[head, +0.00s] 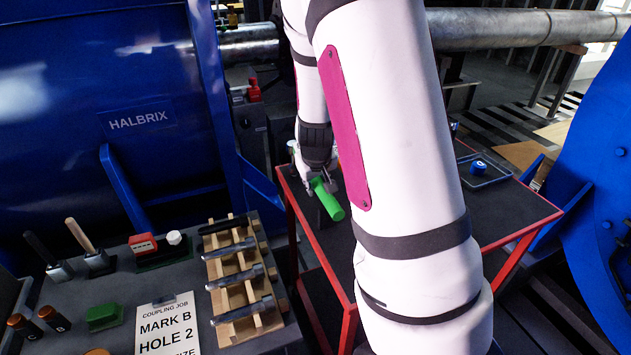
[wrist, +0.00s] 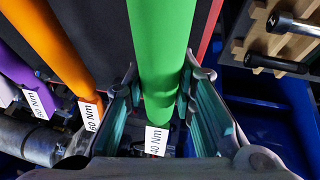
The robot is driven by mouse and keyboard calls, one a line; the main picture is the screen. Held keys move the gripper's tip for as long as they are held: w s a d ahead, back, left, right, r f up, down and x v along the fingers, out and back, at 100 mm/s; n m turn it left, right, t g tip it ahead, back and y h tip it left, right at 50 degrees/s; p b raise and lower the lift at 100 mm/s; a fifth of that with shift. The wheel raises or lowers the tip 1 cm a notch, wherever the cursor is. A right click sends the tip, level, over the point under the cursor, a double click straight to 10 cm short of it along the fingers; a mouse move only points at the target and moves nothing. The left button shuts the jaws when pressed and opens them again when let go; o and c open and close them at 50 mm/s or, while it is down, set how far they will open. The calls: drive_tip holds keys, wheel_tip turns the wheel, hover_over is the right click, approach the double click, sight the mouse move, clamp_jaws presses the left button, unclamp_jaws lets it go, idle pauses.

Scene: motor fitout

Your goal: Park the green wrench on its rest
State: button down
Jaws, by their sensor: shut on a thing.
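The green wrench (head: 329,201) has a thick green handle and is held in my gripper (head: 318,183), over the left part of the red-framed cart (head: 512,198). In the wrist view the green wrench's handle (wrist: 160,45) runs between the two fingers of my gripper (wrist: 160,92), with a "40 Nm" tag on it. An orange wrench (wrist: 55,45) tagged "60 Nm" and a purple wrench (wrist: 15,66) lie to its left, apart from it. My arm hides much of the cart in the head view. I cannot make out the rest itself.
A wooden rack (head: 243,329) with several metal studs stands on the bench at left; it also shows in the wrist view (wrist: 240,43). A blue-capped item (head: 479,167) sits in a tray on the cart's right side. A large blue housing (head: 90,110) stands behind the bench.

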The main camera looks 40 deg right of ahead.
drive_tip(key=shift+f+b, duration=0.55)
drive_tip(key=c, duration=1.2)
unclamp_jaws()
drive_tip(key=shift+c, duration=0.2)
drive_tip(key=shift+f, duration=0.1)
drive_tip(key=v, duration=1.2)
drive_tip(key=shift+s, duration=0.1)
